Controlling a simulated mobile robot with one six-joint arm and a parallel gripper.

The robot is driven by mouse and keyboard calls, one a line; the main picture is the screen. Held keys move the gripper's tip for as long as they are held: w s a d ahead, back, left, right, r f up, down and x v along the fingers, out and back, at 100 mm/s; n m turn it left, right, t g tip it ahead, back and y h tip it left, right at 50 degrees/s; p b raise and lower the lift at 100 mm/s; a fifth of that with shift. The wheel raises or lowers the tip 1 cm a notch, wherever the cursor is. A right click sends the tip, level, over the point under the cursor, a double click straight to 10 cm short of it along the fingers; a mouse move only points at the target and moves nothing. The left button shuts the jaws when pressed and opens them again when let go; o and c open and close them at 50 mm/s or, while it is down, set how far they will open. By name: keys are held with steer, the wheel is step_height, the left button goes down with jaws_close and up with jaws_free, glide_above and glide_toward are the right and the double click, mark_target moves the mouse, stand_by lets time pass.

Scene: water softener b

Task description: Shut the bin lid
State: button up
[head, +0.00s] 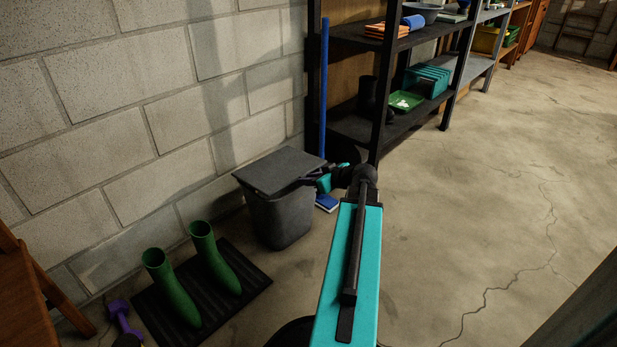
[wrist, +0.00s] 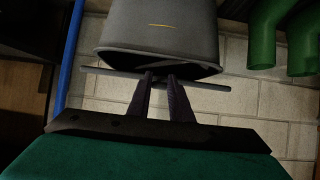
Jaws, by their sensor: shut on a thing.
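The dark grey bin (head: 280,220) stands on the floor against the block wall. Its flat, square lid (head: 278,170) lies over the top, overhanging the rim. In the wrist view, which shows the scene upside down, the bin (wrist: 160,30) is at the top and the lid (wrist: 210,86) shows edge-on as a thin bar. A narrow dark gap shows between rim and lid on the side facing me. My gripper (head: 306,181) is at the lid's right edge. In the wrist view its two fingers (wrist: 160,76) are closed on that edge. The far rim is hidden.
Green boots (head: 190,275) stand on a black mat (head: 252,283) left of the bin. A blue pole (head: 324,90) and a dark shelf unit (head: 378,90) are behind and to the right. A blue item (head: 327,203) lies beside the bin. The floor at right is clear.

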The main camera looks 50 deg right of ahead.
steer(key=shift+s+f, duration=0.15)
steer(key=shift+f, duration=0.75)
steer(key=shift+s+f, duration=0.1)
steer(key=shift+f, duration=0.75)
steer(key=o, duration=0.9)
steer(key=shift+r, duration=0.1)
steer(key=p+v, duration=1.2)
steer(key=v, duration=0.1)
steer(key=shift+s+r+p, duration=0.2)
steer(key=shift+r+p, duration=0.05)
steer(key=shift+p, duration=0.1)
steer(key=shift+s+a, duration=0.1)
steer(key=shift+p, duration=0.3)
